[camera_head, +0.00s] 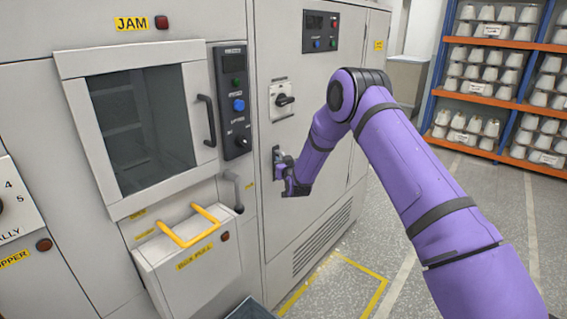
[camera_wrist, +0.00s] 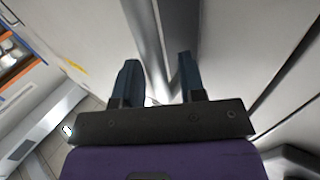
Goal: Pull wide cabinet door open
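The wide cabinet door (camera_head: 312,190) is a tall light grey panel in the middle of the head view, flush with its cabinet as far as I can see. A small dark latch or handle (camera_head: 277,158) shows at its left side, partly hidden by my gripper (camera_head: 291,178), which is right at it. In the wrist view, the two dark fingers of my gripper (camera_wrist: 158,65) stand apart in front of grey panels. A grey vertical strip (camera_wrist: 147,35) runs down toward the gap between them. I see no clear contact with the handle.
A rotary switch (camera_head: 284,100) sits above the handle. To the left are a windowed door (camera_head: 142,125) and a bin with a yellow handle (camera_head: 190,228). Shelves of white bobbins (camera_head: 500,75) stand at the back right. The floor by the yellow marking (camera_head: 365,268) is clear.

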